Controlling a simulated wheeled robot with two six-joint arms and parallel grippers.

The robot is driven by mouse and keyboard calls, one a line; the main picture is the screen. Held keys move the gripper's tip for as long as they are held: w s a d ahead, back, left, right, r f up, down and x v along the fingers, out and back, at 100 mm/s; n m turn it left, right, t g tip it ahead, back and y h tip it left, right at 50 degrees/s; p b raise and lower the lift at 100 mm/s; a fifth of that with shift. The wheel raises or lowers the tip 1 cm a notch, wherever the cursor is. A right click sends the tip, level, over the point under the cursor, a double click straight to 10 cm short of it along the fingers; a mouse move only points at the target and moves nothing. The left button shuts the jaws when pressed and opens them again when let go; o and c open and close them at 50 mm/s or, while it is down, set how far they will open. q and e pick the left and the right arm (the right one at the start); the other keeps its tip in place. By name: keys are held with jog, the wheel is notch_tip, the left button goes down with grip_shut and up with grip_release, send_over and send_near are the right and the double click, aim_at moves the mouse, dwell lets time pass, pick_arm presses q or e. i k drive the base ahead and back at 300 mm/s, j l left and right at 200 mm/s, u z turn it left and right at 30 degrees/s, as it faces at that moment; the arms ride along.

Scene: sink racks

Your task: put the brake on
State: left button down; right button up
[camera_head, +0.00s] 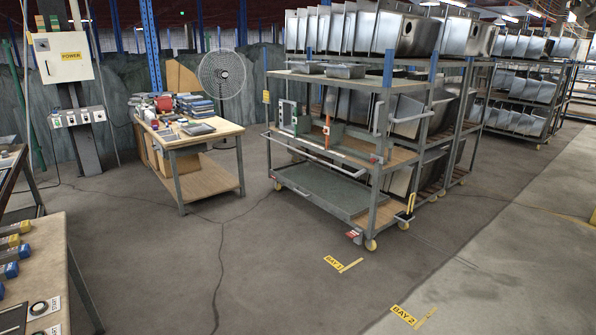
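A grey wheeled cart (325,181) with several shelves stands in the middle right, in front of racks of steel sinks. Its cream caster wheel (371,244) shows at the near corner. A small red pedal-like part (354,236) sits low beside that wheel. A yellow and black lever-like part (410,204) stands at the cart's right end, above another caster (403,225). I cannot tell which part is the brake or whether it is on. Neither of my grippers is in view.
A wood-topped workbench (223,131) with boxes stands left of the cart, with a fan (222,75) behind. A table edge (48,262) fills the lower left. Floor is clear before the cart, with markings BAY 1 (334,263) and BAY 2 (403,315).

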aim_at(352, 233)
jog(key=i+z, duration=0.1)
jog(key=i, duration=0.6)
jog(key=i+j, duration=0.2)
jog(key=i, duration=0.45)
jog(key=i+j+z, duration=0.15)
jog(key=i, duration=0.5)
